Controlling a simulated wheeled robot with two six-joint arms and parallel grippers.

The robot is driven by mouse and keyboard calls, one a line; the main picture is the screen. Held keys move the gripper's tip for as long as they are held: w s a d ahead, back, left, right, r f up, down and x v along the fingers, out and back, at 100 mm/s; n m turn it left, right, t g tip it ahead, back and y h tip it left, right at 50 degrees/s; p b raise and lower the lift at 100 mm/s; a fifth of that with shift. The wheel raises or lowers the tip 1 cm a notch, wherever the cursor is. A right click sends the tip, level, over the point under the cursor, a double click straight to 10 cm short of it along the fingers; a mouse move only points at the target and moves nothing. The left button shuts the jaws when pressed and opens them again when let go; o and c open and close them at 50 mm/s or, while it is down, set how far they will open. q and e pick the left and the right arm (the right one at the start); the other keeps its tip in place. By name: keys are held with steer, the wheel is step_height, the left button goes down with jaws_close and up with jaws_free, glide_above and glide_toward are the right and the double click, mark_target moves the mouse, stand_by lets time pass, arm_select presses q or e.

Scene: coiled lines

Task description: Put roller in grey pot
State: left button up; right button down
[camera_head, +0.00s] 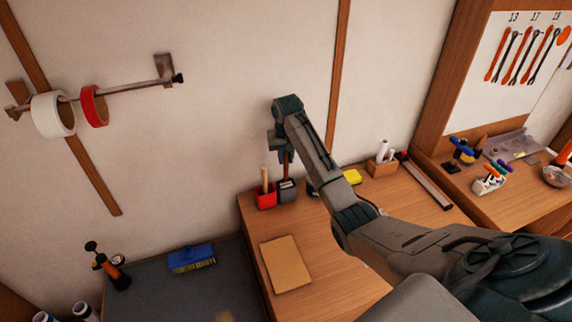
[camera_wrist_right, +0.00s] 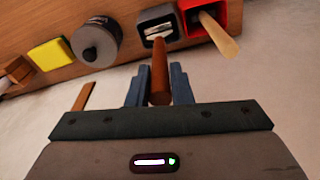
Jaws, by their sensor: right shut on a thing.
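My right gripper (camera_head: 284,156) is shut on the brown handle of what seems to be the roller (camera_wrist_right: 159,72). The fingers (camera_wrist_right: 160,88) stand on both sides of the handle, which points down. Its pale lower end shows at the mouth of the grey pot (camera_wrist_right: 144,17); how deep it sits I cannot tell. In the head view the grey pot (camera_head: 288,195) stands on the wooden bench directly below the gripper, against the wall. My left gripper is not in view.
A red pot (camera_head: 267,201) with a light wooden handle touches the grey pot's left side. A dark round can (camera_wrist_right: 96,45) and a yellow block (camera_head: 351,177) stand to its right in the head view. A tan board (camera_head: 285,264) lies in front.

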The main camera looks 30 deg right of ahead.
step_height(320, 180, down, 3)
steer(key=shift+f+p, duration=0.15)
steer(key=shift+p, duration=0.5)
steer(key=shift+f, duration=0.1)
steer(key=shift+f, duration=0.2)
steer(key=c, duration=1.3)
jaws_free()
step_height(320, 180, up, 5)
steer(key=b, duration=0.5)
step_height(320, 180, up, 5)
steer(key=p, duration=0.1)
glide_above(286, 178)
steer(key=shift+w, duration=0.2)
steer(key=shift+s+r, duration=0.2)
steer(key=shift+r, duration=0.25)
